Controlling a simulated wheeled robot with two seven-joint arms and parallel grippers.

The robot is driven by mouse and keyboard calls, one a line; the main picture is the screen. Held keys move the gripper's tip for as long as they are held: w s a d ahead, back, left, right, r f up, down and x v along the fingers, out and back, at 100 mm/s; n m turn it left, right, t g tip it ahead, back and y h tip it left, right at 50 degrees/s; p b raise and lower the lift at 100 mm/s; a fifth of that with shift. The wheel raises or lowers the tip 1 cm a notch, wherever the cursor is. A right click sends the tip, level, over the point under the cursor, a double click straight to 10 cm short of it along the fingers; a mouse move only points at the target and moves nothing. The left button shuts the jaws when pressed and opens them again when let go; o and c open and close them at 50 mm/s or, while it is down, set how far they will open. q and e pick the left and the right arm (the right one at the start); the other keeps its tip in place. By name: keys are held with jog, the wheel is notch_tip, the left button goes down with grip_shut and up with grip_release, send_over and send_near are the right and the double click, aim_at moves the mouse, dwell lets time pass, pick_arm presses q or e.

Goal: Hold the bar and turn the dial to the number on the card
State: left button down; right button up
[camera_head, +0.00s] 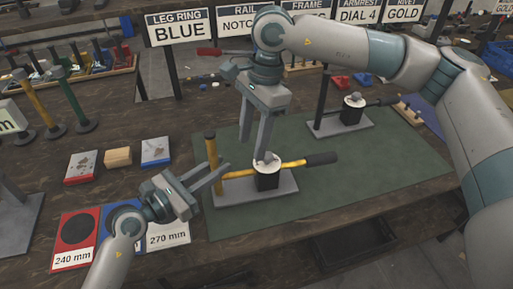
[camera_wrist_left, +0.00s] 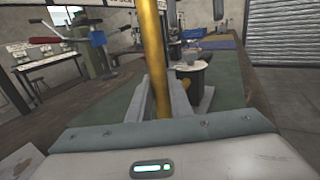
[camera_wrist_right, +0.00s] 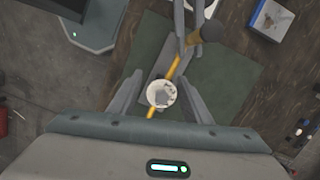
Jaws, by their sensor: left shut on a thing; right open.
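The near press has a grey base (camera_head: 232,192), a yellow upright bar (camera_head: 211,150) and a yellow lever with a black grip (camera_head: 320,158). My left gripper (camera_head: 213,175) is shut on the upright bar, which also stands between its fingers in the left wrist view (camera_wrist_left: 155,60). A dial with a white face and grey knob (camera_head: 267,163) sits on a black body; it shows in the right wrist view (camera_wrist_right: 161,94). My right gripper (camera_head: 256,148) is open, its fingers either side of the dial. The dial's marks are too small to read. The card (camera_head: 359,15) reads "ARMREST DIAL 4".
A second press (camera_head: 340,122) stands behind right on the green mat (camera_head: 370,165). Other cards, such as "LEG RING BLUE" (camera_head: 178,26), line the back. Small blocks (camera_head: 118,157) and the red "240 mm" plate (camera_head: 73,258) lie left. Bare mat lies right of the near press.

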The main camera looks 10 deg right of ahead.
jog(key=s+a+f+n+g+y, duration=0.3)
jog(key=s+a+y, duration=0.55)
jog(key=a, duration=0.55)
jog(key=s+a+r+m+t+y, duration=0.3)
jog(key=a+r+y, duration=0.2)
jog(key=r+y, duration=0.3)
jog(key=w+d+m+t+y, duration=0.2)
jog(key=w+d+m+t, duration=0.3)
jog(key=t, duration=0.5)
jog(key=m+t+h, duration=0.9)
jog(key=m+h, duration=0.7)
jog(key=h, duration=0.3)
send_near(267, 156)
jog(key=w, duration=0.2)
jog(key=shift+w+d+f, duration=0.15)
jog(key=shift+w+f, duration=0.1)
jog(key=shift+w, duration=0.15)
